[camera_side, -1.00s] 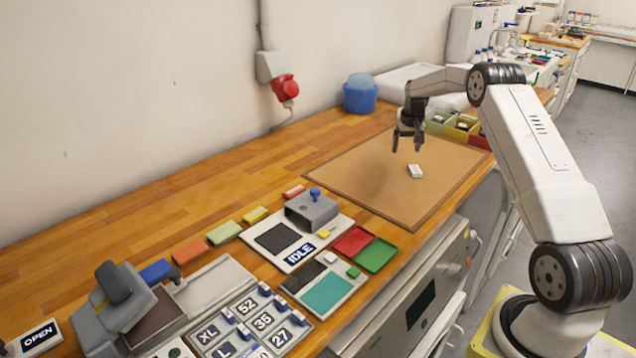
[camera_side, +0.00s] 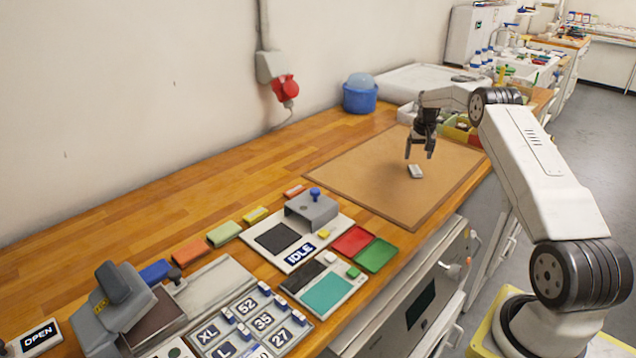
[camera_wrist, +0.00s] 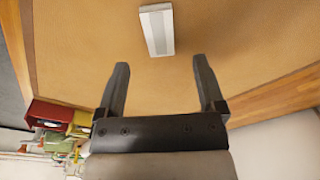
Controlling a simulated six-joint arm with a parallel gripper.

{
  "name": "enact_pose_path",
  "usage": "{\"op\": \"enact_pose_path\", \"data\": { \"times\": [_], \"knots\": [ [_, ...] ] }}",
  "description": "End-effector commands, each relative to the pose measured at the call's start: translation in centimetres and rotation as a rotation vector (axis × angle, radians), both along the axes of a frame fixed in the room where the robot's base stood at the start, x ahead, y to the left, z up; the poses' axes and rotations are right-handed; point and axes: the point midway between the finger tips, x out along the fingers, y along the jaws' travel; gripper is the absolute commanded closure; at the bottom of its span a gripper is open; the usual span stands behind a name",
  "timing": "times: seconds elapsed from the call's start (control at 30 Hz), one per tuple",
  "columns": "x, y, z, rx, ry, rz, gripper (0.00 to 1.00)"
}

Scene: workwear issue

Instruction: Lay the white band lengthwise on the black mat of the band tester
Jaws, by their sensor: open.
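The white band (camera_side: 415,171) lies flat on the brown board (camera_side: 350,180). In the wrist view the white band (camera_wrist: 156,30) shows as a small white block with a grey stripe, beyond my fingertips. My gripper (camera_side: 420,156) is open and empty, above the board and close to the band, not around it. Its two spread fingers also show in the wrist view (camera_wrist: 160,80). The band tester (camera_side: 310,235) stands on the bench, left of the board, with a black mat (camera_side: 277,237), a grey housing with a blue knob and an IDLE sign. The black mat is bare.
A panel with a teal pad (camera_side: 327,292) lies in front of the tester. A blue tub (camera_side: 360,95) stands behind the board. Coloured bins (camera_side: 458,130) stand at the board's far right.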

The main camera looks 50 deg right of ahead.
Motion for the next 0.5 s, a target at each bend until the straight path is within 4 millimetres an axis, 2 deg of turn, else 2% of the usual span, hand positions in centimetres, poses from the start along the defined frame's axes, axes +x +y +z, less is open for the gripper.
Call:
{"op": "enact_pose_path", "data": {
  "times": [0.23, 0.5],
  "knots": [
    [0.0, 0.0, -0.8, 0.001, 0.001, 0.000, 0.12],
    [0.1, -0.2, -3.8, 0.001, 0.001, 0.001, 0.12]
  ]
}}
